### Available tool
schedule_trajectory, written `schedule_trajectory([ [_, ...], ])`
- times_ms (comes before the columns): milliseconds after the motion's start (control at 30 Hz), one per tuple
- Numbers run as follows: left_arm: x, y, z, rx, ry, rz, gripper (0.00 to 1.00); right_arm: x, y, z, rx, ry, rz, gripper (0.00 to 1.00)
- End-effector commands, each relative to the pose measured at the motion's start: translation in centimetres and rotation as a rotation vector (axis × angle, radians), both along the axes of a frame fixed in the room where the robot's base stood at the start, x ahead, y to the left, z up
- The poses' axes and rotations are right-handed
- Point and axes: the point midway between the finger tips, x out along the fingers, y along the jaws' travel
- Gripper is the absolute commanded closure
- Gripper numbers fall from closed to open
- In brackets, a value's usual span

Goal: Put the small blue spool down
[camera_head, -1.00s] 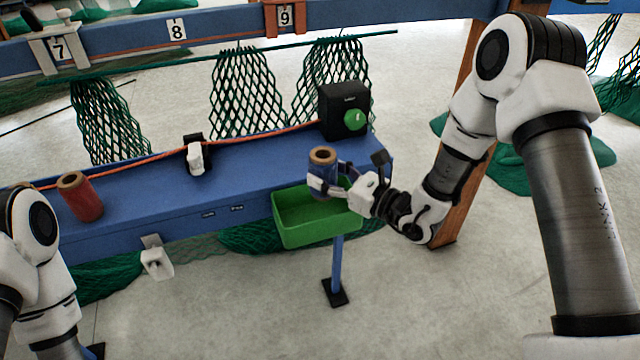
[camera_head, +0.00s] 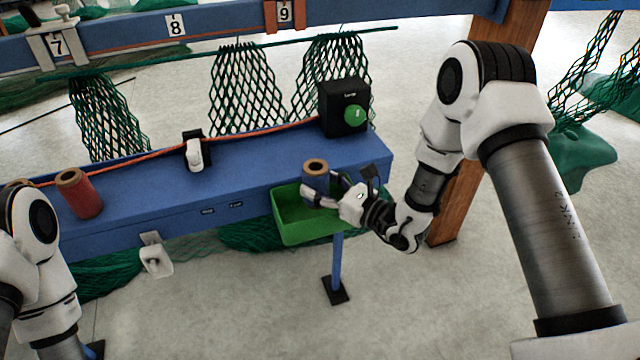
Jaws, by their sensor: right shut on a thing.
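The small blue spool (camera_head: 315,177), with a brown core showing at its top, is upright in my right gripper (camera_head: 322,196). The gripper is shut around it from the right. The spool is over the back part of the green tray (camera_head: 306,236), near the blue bench's front edge; I cannot tell whether its base touches anything. The gripper's fingers hide its lower part. My left arm shows at the left edge, but its gripper is out of view.
A red spool (camera_head: 79,193) stands tilted-looking at the left of the blue bench (camera_head: 240,180). A white clamp (camera_head: 195,153) and a black box with a green knob (camera_head: 343,108) stand along an orange rope. The bench between clamp and tray is clear.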

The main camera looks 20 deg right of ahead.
Motion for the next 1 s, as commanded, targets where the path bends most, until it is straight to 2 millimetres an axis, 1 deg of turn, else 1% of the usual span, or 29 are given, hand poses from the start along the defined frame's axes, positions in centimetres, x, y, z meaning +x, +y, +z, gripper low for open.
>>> schedule_trajectory([
  [33,0.0,0.0,-0.3,0.0,0.0,0.0,0.46,0.0,0.0,-0.2,0.001,-0.001,0.0,0.79],
  [100,0.0,0.0,-0.2,0.0,0.0,0.0,0.46,0.0,0.0,-0.1,0.001,-0.001,0.0,0.79],
  [133,0.0,0.0,-0.1,0.0,0.0,0.0,0.46,0.0,0.0,-0.1,0.0,0.0,0.0,0.36],
  [200,0.0,0.0,-0.1,0.0,0.0,0.0,0.46,0.0,0.0,-0.1,0.0,0.0,0.0,0.15],
  [533,0.0,0.0,0.1,0.0,0.0,0.0,0.46,0.0,0.0,0.1,0.0,0.0,0.0,0.15],
  [700,0.0,0.0,2.0,0.0,0.0,0.0,0.46,-0.2,-0.2,1.8,0.001,0.001,-0.002,0.15],
  [733,0.1,0.0,1.2,0.0,-0.001,0.0,0.46,-0.7,-0.8,1.0,0.002,0.003,-0.006,0.15],
  [800,0.0,0.0,0.7,0.0,0.0,0.0,0.46,-2.3,-1.9,0.9,0.006,0.004,-0.007,0.15],
  [1000,0.0,0.0,0.4,0.0,0.0,0.0,0.46,-6.9,-5.1,1.0,0.006,0.003,-0.009,0.15],
])
